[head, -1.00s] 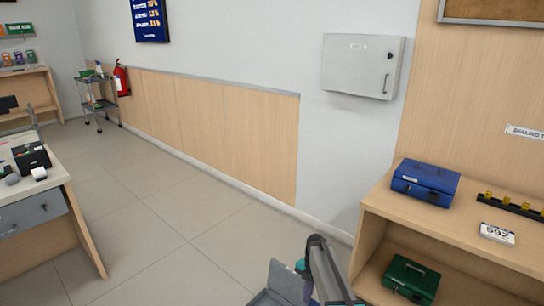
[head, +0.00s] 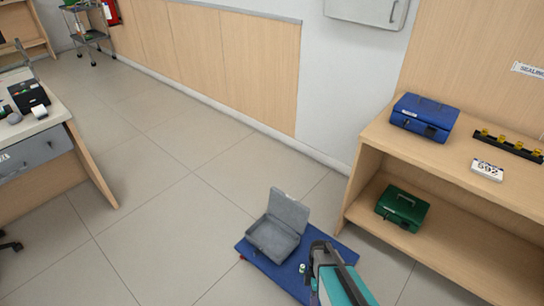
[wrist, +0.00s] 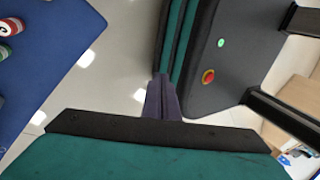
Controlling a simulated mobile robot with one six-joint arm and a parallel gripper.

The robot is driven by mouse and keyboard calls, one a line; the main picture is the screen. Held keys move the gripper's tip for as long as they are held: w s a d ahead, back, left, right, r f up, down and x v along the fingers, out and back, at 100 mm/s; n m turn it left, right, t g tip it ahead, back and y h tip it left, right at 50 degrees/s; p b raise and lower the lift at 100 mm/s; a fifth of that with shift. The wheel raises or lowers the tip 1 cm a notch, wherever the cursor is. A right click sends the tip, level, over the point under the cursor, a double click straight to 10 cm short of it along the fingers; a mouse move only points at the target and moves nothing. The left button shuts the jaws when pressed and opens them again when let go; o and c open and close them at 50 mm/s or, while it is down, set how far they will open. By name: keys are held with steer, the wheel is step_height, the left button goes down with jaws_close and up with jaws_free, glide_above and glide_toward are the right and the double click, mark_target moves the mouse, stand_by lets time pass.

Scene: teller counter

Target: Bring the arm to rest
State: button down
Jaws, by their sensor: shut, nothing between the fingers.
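My arm (head: 338,277) shows at the bottom of the head view, bent, above a flat blue surface. My gripper (wrist: 161,98) is in the middle of the wrist view, its dark fingers together and empty. The fingers point towards my own body, whose dark and teal panels with a red button fill the right of that view. The gripper's fingertips cannot be made out in the head view.
An open grey box (head: 277,232) stands on the blue surface (head: 262,262), beside my arm. A wooden shelf (head: 460,170) at right bears a blue cash box (head: 424,117), with a green one (head: 402,207) below.

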steer(key=s+d+r+m, duration=0.1)
steer(key=s+r+m, duration=0.2)
steer(key=s+m, duration=0.8)
steer(key=m, duration=0.7)
steer(key=shift+s+h, duration=0.3)
stand_by(0.3)
